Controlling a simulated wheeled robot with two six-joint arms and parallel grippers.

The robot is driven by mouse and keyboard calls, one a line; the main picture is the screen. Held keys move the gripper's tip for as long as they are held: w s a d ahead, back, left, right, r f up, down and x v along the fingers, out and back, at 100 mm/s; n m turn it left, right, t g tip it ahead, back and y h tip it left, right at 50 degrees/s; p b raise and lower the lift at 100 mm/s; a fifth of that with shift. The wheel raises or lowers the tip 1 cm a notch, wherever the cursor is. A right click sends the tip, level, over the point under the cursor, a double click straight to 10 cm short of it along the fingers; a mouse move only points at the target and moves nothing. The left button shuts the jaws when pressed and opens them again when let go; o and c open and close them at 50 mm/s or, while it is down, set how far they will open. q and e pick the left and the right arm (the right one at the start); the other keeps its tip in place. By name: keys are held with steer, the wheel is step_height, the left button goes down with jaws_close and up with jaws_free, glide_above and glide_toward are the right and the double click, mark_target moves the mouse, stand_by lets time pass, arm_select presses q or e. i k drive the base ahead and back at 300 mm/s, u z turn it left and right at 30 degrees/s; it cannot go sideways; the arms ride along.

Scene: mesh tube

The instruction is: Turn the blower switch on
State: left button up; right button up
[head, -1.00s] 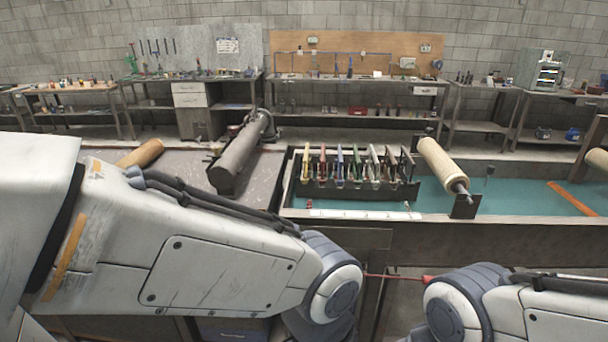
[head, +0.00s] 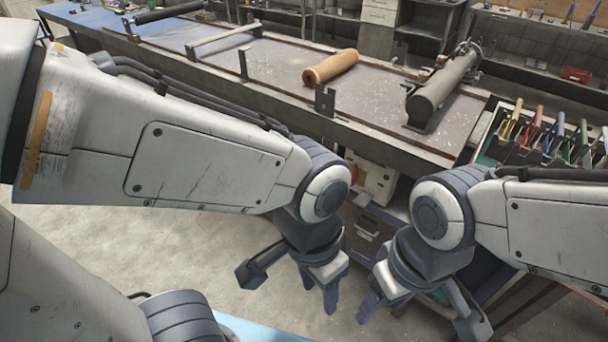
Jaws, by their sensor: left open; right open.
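A cream box (head: 377,182) with a small red-orange part sits under the edge of the long table, partly hidden behind my arms. I cannot tell whether it carries the blower switch, and no switch can be made out clearly. My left gripper (head: 290,287) is open and empty, pointing down in front of the table and below the box. My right gripper (head: 421,316) is open and empty, also pointing down, to the right of the left one. Both are apart from the box.
The long grey table (head: 270,75) holds a tan roll (head: 330,68) and a dark metal cylinder (head: 443,88). A drawer unit (head: 368,228) stands below its edge. Several coloured-handled tools (head: 540,130) stand in a rack at right. Open floor (head: 80,230) lies at left.

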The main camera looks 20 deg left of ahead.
mark_target(355, 176)
steer(key=u, duration=1.95)
steer(key=i, duration=0.5)
steer(key=z, duration=2.15)
